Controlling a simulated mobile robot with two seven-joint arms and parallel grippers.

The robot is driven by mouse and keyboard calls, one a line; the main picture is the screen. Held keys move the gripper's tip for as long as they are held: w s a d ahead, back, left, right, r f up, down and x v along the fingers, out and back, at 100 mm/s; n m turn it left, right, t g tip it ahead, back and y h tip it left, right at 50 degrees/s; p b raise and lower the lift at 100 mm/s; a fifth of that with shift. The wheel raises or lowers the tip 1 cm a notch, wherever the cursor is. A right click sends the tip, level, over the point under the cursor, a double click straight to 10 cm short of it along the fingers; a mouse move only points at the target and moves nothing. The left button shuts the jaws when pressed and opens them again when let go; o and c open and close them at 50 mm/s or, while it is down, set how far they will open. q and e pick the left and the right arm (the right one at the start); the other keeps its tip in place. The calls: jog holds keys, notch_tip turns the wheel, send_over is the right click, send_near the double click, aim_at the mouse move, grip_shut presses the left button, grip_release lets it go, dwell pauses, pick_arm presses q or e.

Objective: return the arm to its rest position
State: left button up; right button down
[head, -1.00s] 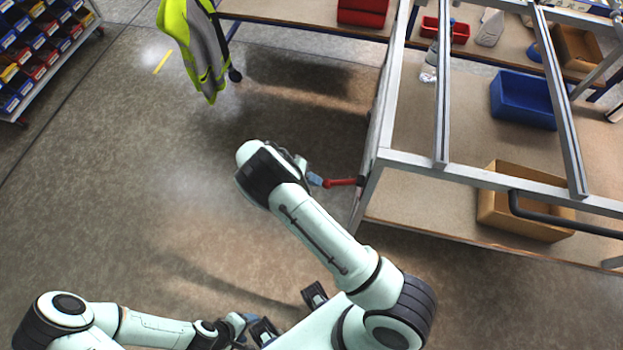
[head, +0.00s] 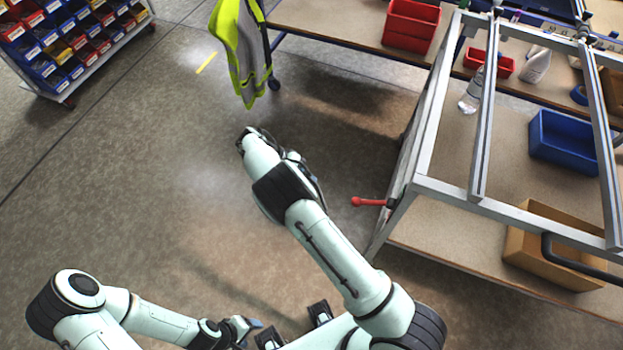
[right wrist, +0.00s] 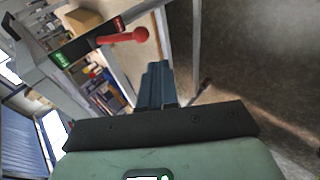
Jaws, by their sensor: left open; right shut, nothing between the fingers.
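My right arm reaches up the middle of the head view, and its wrist covers its gripper there. The right wrist view shows the right gripper (right wrist: 155,85) with its blue-grey fingers together and nothing between them. A red handle (head: 370,202) sticks out from the near left side of the metal frame. It also shows in the right wrist view (right wrist: 124,37), beyond the fingers and apart from them. My left gripper (head: 252,324) is low in the head view, open and empty over the floor.
The metal frame (head: 450,192) with its shelf stands at the right, holding a blue bin (head: 565,142) and a cardboard box (head: 540,262). A hi-vis vest (head: 240,55) hangs at the top. A bin rack (head: 65,45) is at top left. The floor between is clear.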

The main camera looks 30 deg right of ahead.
dwell(0.4)
jog(key=s+d+f+n+y, duration=0.1)
jog(key=s+f+n+y, duration=0.3)
jog(key=s+f, duration=1.1)
jog(key=s+a+f+n+t+y, duration=0.1)
jog(key=s+a+t+y, duration=0.3)
jog(key=s+a, duration=0.6)
jog(key=shift+s+a+f+y, duration=0.2)
jog(key=shift+s+f+y, duration=0.45)
jog(key=shift+s+y, duration=1.1)
jog(key=shift+s+h, duration=0.35)
